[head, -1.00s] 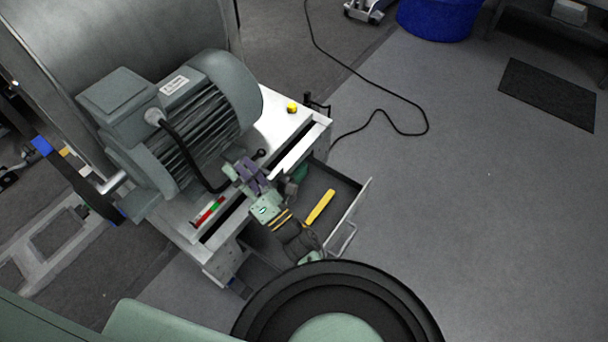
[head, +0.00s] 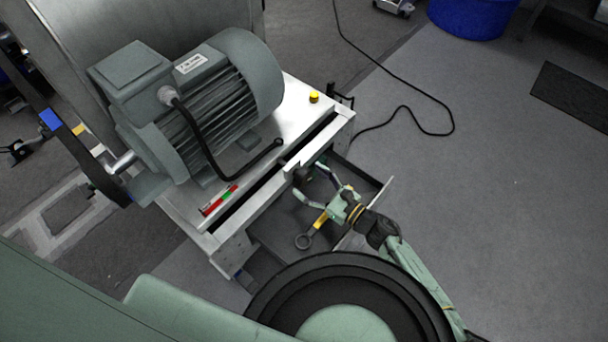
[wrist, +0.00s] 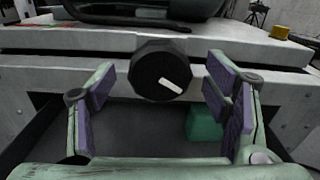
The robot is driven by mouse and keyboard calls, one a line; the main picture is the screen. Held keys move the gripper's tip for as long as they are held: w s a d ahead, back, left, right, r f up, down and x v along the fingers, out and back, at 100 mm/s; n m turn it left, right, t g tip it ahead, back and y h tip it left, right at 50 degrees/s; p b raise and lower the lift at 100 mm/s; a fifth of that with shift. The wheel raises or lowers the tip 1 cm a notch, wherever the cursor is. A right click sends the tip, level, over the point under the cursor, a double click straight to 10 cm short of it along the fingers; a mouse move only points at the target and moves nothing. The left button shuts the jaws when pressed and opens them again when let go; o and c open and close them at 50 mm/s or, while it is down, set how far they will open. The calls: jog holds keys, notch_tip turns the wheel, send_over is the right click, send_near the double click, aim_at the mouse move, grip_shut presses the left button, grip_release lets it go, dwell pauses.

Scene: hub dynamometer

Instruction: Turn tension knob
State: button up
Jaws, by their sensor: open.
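The tension knob (wrist: 161,72) is a dark, many-sided round knob with a white pointer mark on its lower right. It sits on the front of the metal bench, centred in the wrist view. In the head view the knob (head: 300,177) is small, at the bench's front edge and partly covered by my fingers. My gripper (wrist: 160,92) is open, with purple-padded fingers to the left and right of the knob and visible gaps on both sides. In the head view my gripper (head: 312,182) reaches over the open drawer toward the bench front.
An open drawer (head: 377,207) lies below my gripper, holding a yellow-handled tool (head: 320,222) and a green block (wrist: 204,124).

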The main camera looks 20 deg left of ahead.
jog(key=shift+x, duration=1.3)
jog(key=shift+c, duration=0.5)
jog(key=c, duration=1.1)
